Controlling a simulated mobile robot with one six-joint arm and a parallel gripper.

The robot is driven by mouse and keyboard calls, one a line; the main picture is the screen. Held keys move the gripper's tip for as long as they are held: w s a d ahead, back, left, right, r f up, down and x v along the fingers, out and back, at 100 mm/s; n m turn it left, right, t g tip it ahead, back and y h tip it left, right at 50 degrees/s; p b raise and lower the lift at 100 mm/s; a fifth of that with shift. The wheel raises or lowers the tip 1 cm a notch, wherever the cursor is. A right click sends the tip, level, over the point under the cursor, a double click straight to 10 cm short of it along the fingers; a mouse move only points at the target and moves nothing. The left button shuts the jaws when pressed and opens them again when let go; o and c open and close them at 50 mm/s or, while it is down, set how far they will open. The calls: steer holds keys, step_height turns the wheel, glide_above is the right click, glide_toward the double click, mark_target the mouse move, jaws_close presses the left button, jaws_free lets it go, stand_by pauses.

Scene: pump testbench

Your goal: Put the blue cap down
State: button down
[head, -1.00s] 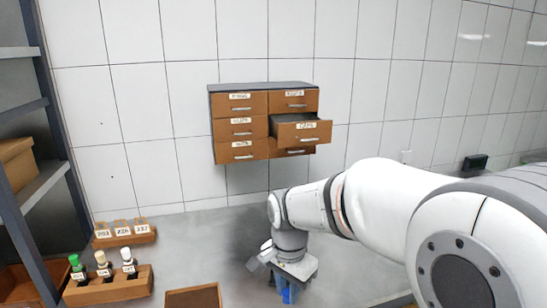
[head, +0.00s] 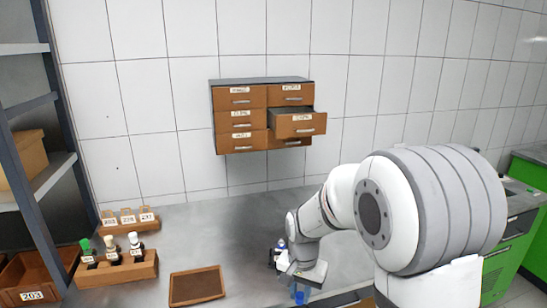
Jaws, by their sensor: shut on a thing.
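My gripper (head: 299,293) points down over the grey bench, to the right of a shallow brown tray. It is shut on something. Blue shows at its lower end, but it is too small to tell the blue cap from the fingers there. The brown tray (head: 197,301) lies flat on the bench and looks empty.
A wall drawer cabinet (head: 240,101) has one drawer (head: 297,131) pulled out. Shelving (head: 30,110) borders the left. The bench (head: 215,225) behind the tray is clear.

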steer(key=w+d+f+n, duration=0.2)
steer(key=d+f, duration=0.2)
steer(key=f, duration=0.3)
steer(key=w+d+f+n, duration=0.1)
steer(key=d+f+n, duration=0.1)
steer(key=d+f, duration=0.2)
step_height(320, 180, down, 3)
steer(key=shift+w+d+f+n, duration=0.1)
steer(key=shift+w+d+n, duration=0.05)
steer(key=shift+w+n, duration=0.25)
